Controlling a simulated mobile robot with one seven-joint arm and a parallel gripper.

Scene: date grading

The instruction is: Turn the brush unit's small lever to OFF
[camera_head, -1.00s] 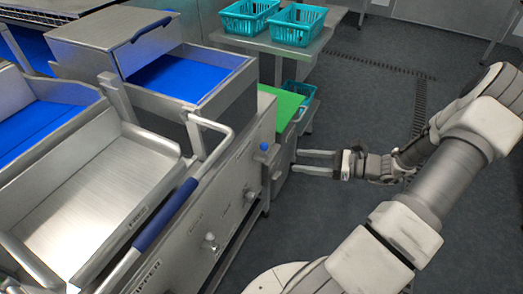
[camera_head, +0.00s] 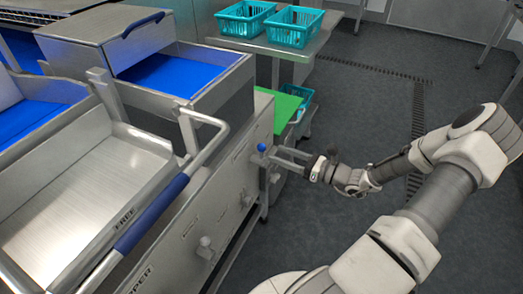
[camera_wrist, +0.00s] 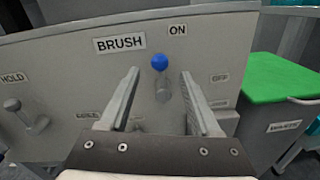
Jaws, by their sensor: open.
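The brush unit's small lever is a grey stem with a blue ball knob (camera_wrist: 159,62), on the steel panel under the BRUSH label (camera_wrist: 119,44). The lever stands upright, its knob up near the ON label (camera_wrist: 178,30). In the head view the blue knob (camera_head: 262,147) is at the panel's far end. My gripper (camera_wrist: 160,74) is open and empty, its two fingers pointing at the panel on either side of the lever in the picture. I cannot tell whether either finger touches it. It also shows in the head view (camera_head: 276,155).
A grey lever (camera_wrist: 27,115) by the HOLD label is further left on the panel. A green-topped bin (camera_wrist: 280,82) stands close on the right. A tray with a blue-gripped handle (camera_head: 152,212) juts above the panel. Open floor (camera_head: 350,115) lies to the right.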

